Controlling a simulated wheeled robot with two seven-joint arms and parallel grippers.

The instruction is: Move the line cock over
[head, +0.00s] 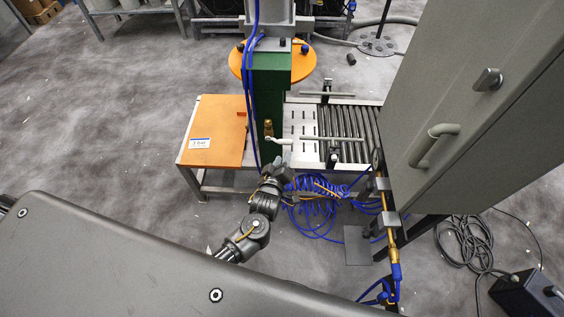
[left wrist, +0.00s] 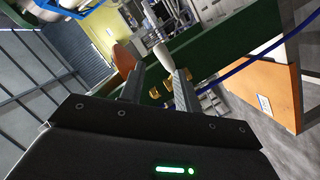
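A brass cock (head: 268,128) with a pale lever (head: 293,139) sits on the front of the green press column (head: 270,85); the lever points right in the head view. My left gripper (head: 279,163) is just below the lever in the head view. In the left wrist view my left gripper (left wrist: 158,80) is open, with its two fingers apart. Brass fittings (left wrist: 154,93) and the pale lever (left wrist: 163,55) show between and beyond the fingers; I cannot tell whether they touch. My right gripper is not in view.
An orange plate (head: 218,125) with a white label lies on the bench left of the column. A roller conveyor (head: 347,130) is on the right. Coiled blue hose (head: 318,190) hangs beside my left arm. A grey cabinet (head: 470,110) closes off the right side.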

